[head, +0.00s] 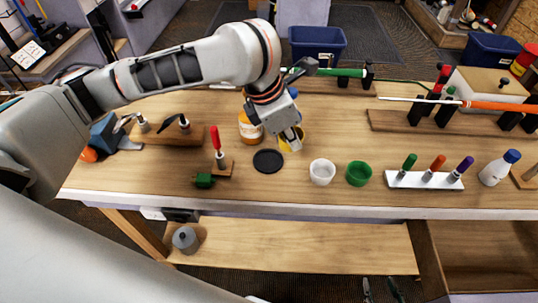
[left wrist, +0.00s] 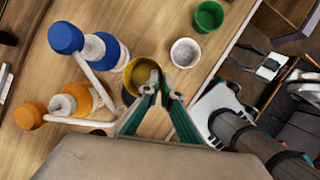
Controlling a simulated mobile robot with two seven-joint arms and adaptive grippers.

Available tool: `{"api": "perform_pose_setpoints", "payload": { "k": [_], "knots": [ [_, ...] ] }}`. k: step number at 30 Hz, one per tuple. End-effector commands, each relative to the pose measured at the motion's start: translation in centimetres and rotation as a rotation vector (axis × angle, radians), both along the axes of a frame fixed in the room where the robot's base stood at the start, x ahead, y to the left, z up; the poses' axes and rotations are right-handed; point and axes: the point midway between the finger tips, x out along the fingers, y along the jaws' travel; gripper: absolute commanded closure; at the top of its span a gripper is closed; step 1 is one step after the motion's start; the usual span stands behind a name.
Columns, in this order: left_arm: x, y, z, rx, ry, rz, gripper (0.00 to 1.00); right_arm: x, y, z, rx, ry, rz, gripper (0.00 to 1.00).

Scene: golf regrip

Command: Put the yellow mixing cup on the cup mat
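The yellow mixing cup (head: 285,147) is near the middle of the bench, partly hidden by my left gripper (head: 292,136) in the head view. In the left wrist view the cup (left wrist: 134,68) opens toward the camera. My left gripper (left wrist: 163,88) has its fingertips close together at the cup's near rim, apparently one inside and one outside, pinching the wall. Whether the cup's base touches the bench is unclear. The round black cup mat (head: 268,161) lies bare, just in front and to the left of the cup. My right gripper is not in view.
A white cup (head: 322,173) and green cup (head: 359,174) stand right of the mat. An orange-capped bottle (left wrist: 68,101) and blue-capped bottle (left wrist: 98,50) stand beside the yellow cup. A red-handled clamp (head: 217,146) is left of the mat. The bench's front edge is close.

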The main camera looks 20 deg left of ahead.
Motion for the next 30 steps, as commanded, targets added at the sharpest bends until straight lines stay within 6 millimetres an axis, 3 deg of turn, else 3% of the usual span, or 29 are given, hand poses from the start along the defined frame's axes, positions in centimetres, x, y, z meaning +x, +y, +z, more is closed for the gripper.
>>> {"api": "perform_pose_setpoints", "payload": {
  "k": [3,8,12,17,24,30],
  "knots": [
    [-0.8,2.7,0.0,0.002,0.001,0.005,1.00,0.0,-0.2,0.2,-0.001,0.001,-0.003,0.60],
    [-1.6,5.5,-0.3,0.000,0.003,0.003,1.00,0.1,-0.3,0.3,-0.001,0.001,-0.009,0.60],
    [-1.6,5.1,-2.3,-0.001,0.004,0.000,1.00,0.1,-0.3,0.2,0.001,0.000,-0.012,0.60],
    [-1.5,5.1,-3.2,-0.001,0.001,0.001,1.00,0.2,-0.2,0.3,0.003,-0.001,-0.013,0.60],
    [-1.5,5.1,-6.1,-0.001,0.005,0.001,1.00,0.2,-0.2,0.4,0.002,-0.002,-0.012,0.60],
    [-1.4,5.1,-7.0,-0.001,0.000,0.001,1.00,0.2,-0.3,0.4,-0.001,-0.001,-0.011,0.60]
  ]
}}
